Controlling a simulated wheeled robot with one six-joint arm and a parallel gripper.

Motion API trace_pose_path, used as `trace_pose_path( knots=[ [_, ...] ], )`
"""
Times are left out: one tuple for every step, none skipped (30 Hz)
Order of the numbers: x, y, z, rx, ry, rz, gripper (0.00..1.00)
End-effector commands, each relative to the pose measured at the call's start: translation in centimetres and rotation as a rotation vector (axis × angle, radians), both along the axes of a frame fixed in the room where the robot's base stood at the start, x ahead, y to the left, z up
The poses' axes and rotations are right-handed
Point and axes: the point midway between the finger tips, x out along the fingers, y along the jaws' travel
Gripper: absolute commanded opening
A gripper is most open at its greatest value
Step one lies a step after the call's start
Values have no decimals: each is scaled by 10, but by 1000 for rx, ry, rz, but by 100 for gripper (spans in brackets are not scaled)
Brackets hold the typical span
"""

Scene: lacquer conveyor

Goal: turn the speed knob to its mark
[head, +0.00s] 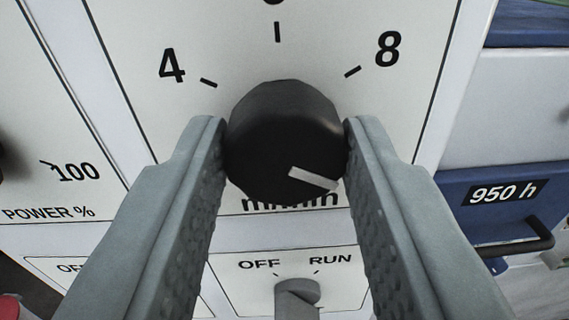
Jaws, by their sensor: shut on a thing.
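The black speed knob (280,135) sits on a white panel (140,30) in the middle of the head view. Its white pointer line (312,180) points down and to the right. Printed ticks show by the 4 (172,66), at the top, and by the 8 (388,49). The knob partly covers a label below it, which looks like "m/min". The number at the top tick is cut off by the frame edge. My gripper (286,140) is shut on the knob, one finger on its left side and one on its right.
A grey OFF/RUN switch (297,296) stands just below, between my fingers. A POWER % dial panel (45,120) is at the left. A blue drawer with a 950 h label (503,191) and a dark handle (510,246) is at the right.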

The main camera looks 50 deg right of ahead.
Motion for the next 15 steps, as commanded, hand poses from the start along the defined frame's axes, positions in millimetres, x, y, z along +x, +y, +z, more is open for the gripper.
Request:
trace_pose_path(
  knots=[
    [1, 0, -2, 1, 3, -1, 11],
    [1, 0, -2, 2, 3, -1, 11],
    [1, 0, -2, 2, 3, -1, 11],
    [1, 0, -2, 1, 3, -1, 11],
    [1, 0, -2, 1, 3, -1, 11],
    [1, 0, -2, 1, 3, -1, 11],
    [1, 0, -2, 1, 3, -1, 11],
    [1, 0, -2, 1, 3, -1, 11],
    [1, 0, -2, 1, 3, -1, 36],
    [1, 0, -2, 1, 3, -1, 42],
    [1, 0, -2, 1, 3, -1, 48],
    [1, 0, -2, 1, 3, 0, 56],
    [1, 0, -2, 1, 3, 0, 56],
    [1, 0, -1, 0, 1, 0, 56],
    [0, 0, -1, 0, 1, 0, 56]
  ],
)
